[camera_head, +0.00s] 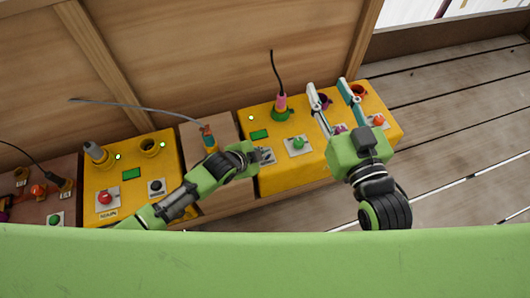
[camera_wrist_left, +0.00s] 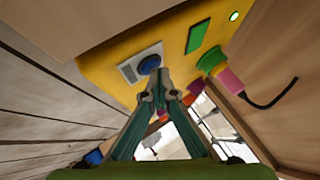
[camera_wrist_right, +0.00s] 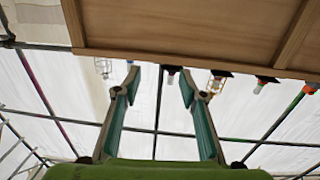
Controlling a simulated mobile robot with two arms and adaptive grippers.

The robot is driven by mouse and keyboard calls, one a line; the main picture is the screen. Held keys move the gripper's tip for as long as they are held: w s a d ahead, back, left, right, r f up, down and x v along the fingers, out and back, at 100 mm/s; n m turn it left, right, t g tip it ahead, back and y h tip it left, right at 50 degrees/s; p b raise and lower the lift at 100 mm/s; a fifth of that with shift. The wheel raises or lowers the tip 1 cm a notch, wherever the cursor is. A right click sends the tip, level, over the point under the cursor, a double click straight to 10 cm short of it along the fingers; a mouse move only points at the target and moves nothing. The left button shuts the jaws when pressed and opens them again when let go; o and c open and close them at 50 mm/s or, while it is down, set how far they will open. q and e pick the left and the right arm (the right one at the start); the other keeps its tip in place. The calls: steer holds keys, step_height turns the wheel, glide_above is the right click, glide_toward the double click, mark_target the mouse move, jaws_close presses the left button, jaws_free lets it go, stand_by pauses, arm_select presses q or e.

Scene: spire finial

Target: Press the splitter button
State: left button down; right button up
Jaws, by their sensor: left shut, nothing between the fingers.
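A blue button (camera_wrist_left: 150,64) on a pale plate is set in the yellow box in the left wrist view. The label on its plate is too small to read, so I cannot tell if it is the splitter button. My left gripper (camera_head: 268,156) is shut and empty at the front left of the right yellow box (camera_head: 285,178). Its fingertips (camera_wrist_left: 159,88) are right beside the blue button; I cannot tell if they touch it. In the head view the gripper hides this button. My right gripper (camera_head: 333,90) is open and empty above the right part of the same box.
The right box also has a green button (camera_head: 299,143), a red button (camera_head: 378,121) and a pink plug (camera_head: 281,102) with a black cable. A left yellow box (camera_head: 130,190) has a red button (camera_head: 105,198). A wooden wall (camera_head: 220,50) stands behind. Plank floor lies right.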

arm_select(q)
steer(key=shift+r+p, duration=0.3)
steer(key=shift+p, duration=0.1)
steer(key=shift+r, duration=0.2)
steer(key=shift+r+p, duration=0.2)
steer(key=shift+p, duration=0.25)
steer(key=shift+r, duration=0.15)
arm_select(e)
steer(key=s+d+f+g, duration=0.1)
steer(key=s+f+g, duration=0.1)
steer(key=f, duration=0.3)
steer(key=s+d+f+g+h, duration=0.1)
steer(key=f+g, duration=0.2)
steer(key=f, duration=0.2)
steer(key=shift+s+d+f+g+h, duration=0.2)
steer(key=shift+s+f+g+h, duration=0.05)
steer(key=shift+s+g+h, duration=0.1)
